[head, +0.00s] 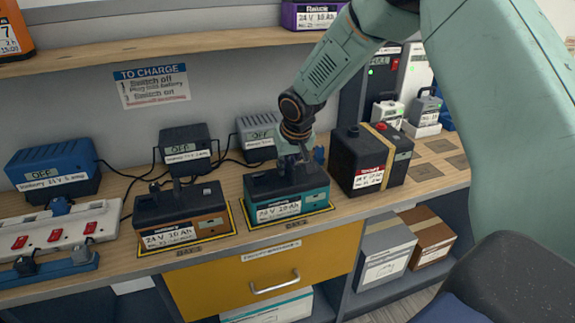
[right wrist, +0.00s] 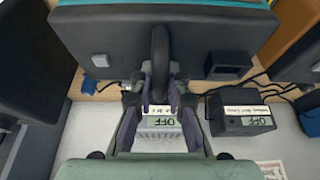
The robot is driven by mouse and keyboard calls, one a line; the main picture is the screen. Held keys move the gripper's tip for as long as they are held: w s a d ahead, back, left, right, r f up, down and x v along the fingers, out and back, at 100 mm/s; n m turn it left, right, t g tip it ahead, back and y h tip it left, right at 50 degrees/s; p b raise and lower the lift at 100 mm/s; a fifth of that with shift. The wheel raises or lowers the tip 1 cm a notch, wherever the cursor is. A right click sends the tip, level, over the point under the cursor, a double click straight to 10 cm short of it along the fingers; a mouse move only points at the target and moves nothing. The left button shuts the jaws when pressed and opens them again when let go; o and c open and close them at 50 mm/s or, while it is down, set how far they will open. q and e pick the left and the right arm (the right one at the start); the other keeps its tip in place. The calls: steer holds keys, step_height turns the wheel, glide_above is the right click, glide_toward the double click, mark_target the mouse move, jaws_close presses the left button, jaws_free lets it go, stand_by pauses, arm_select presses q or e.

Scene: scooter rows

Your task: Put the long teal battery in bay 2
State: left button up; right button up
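The long teal battery (head: 286,196), with a black top and a white label, sits upright on a yellow-edged bay mat (head: 316,213) on the bench. I cannot read the number on that bay. My right gripper (head: 297,164) is directly above the battery. In the right wrist view, the gripper's fingers (right wrist: 160,92) are close on both sides of the battery's black handle (right wrist: 160,55) and look shut on it. The battery's black top (right wrist: 105,45) also fills the upper part of that view. My left gripper is not in view.
A brown battery (head: 181,217) stands in the bay to the left. A black battery with a yellow strap (head: 372,158) stands close on the right. Chargers reading OFF (head: 186,149) stand behind, with loose cables. A power strip (head: 57,232) lies at the left.

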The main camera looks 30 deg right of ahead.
steer(key=o, duration=0.3)
steer(key=shift+s+a, duration=0.1)
steer(key=shift+s, duration=0.05)
steer(key=shift+r, duration=0.1)
